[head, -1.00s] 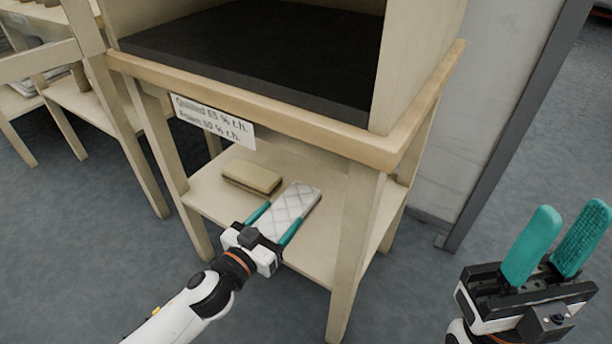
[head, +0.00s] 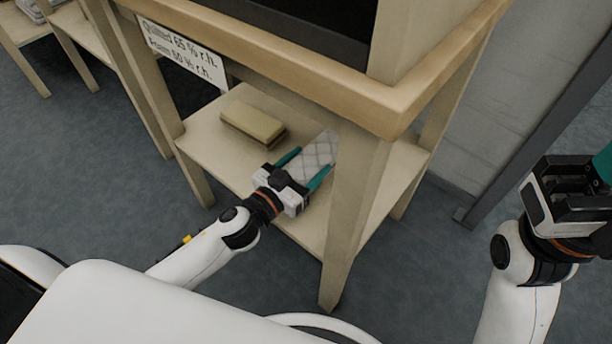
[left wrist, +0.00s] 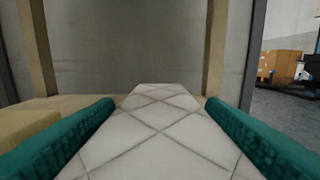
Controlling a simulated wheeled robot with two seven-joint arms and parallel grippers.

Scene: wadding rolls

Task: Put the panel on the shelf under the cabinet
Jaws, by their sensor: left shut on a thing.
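The white quilted panel (head: 320,156) is between the teal fingers of my left gripper (head: 304,170), which is shut on it. The panel is over the wooden shelf (head: 207,137) under the cabinet (head: 395,95); I cannot tell whether it touches the shelf. A cabinet leg hides part of its right side. In the left wrist view the panel (left wrist: 160,125) reaches forward between both fingers. My right gripper (head: 600,170) is at the right edge, away from the cabinet; its fingers are mostly cut off.
A yellowish foam block (head: 253,124) lies on the shelf left of the panel. A printed sign (head: 182,52) hangs from the cabinet's front edge. The front leg (head: 350,215) stands close to the panel's right. Bare shelf lies left of the block.

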